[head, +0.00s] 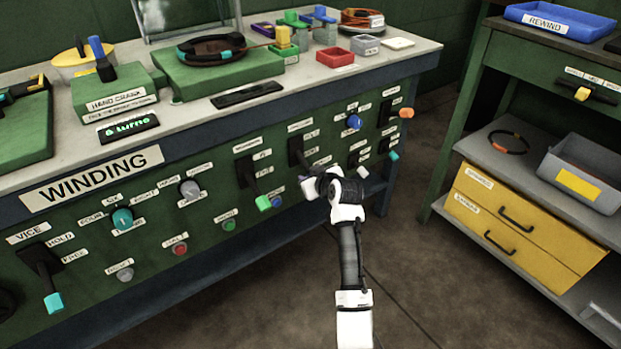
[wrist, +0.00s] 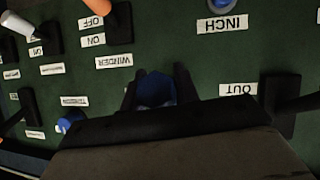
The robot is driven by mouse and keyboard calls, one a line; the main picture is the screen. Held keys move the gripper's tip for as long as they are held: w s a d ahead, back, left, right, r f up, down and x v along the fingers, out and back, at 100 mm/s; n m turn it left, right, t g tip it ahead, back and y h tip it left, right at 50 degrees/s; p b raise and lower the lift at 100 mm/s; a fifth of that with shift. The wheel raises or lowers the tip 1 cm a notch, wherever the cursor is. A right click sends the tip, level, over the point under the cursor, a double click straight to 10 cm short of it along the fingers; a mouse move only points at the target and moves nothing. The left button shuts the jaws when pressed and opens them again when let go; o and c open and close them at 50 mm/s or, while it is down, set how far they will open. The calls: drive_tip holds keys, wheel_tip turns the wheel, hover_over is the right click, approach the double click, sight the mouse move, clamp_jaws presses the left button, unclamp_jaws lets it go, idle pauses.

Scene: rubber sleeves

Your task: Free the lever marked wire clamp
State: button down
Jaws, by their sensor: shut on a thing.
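My gripper (head: 314,186) is at the green front panel of the winding bench, just below a black lever plate (head: 296,149). In the wrist view, which is upside down, the dark fingers of my gripper (wrist: 158,84) are on both sides of a blue lever handle (wrist: 154,90) and shut on it. My gripper and wrist hide most of this lever in the head view. Its own label is too small to read there, so I cannot confirm the wire clamp marking. The WINDER label (wrist: 114,61) and OUT label (wrist: 237,89) belong to neighbouring controls.
A green-tipped lever (head: 262,202) and a blue button (head: 276,202) are close on the left. A white-handled lever, a blue knob (head: 353,121) and an orange-tipped lever (head: 405,113) are on the right. A shelf with yellow drawers (head: 520,215) stands farther right, across clear floor.

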drive_tip(key=c, duration=1.1)
unclamp_jaws()
drive_tip(key=shift+o, duration=0.2)
drive_tip(key=p+v, duration=0.6)
drive_tip(key=v, duration=0.7)
drive_tip(key=shift+s+r, duration=0.15)
drive_tip(key=shift+s, duration=0.15)
drive_tip(key=shift+d, duration=0.1)
